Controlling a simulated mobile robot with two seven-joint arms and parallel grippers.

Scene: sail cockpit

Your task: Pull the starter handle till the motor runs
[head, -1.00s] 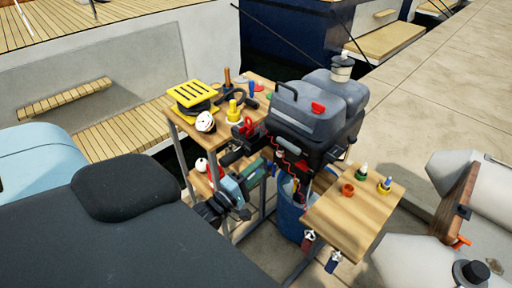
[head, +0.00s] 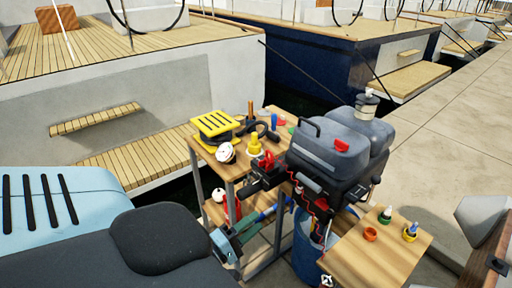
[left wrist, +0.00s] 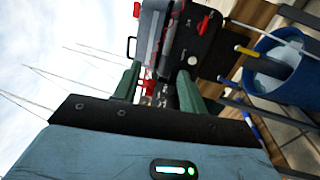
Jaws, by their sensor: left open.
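The grey outboard motor (head: 335,150) stands in the middle of the head view, with a red part (head: 342,145) on its cowling and red cables on its near side. My left gripper (head: 262,216) is low at the motor's left, below the wooden shelf. In the left wrist view its two green fingers (left wrist: 160,82) are apart, with small red parts (left wrist: 147,86) and the motor (left wrist: 178,40) beyond them. I see nothing held between the fingers. I cannot tell which red part is the starter handle. My right gripper is out of view.
A wooden shelf (head: 213,158) holds a yellow slatted item (head: 216,126), a white ball-like item and tools. A blue bucket (head: 307,255) stands below the motor. A small wooden table (head: 375,262) at the right carries several small bottles. Open dock (head: 455,135) lies to the right.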

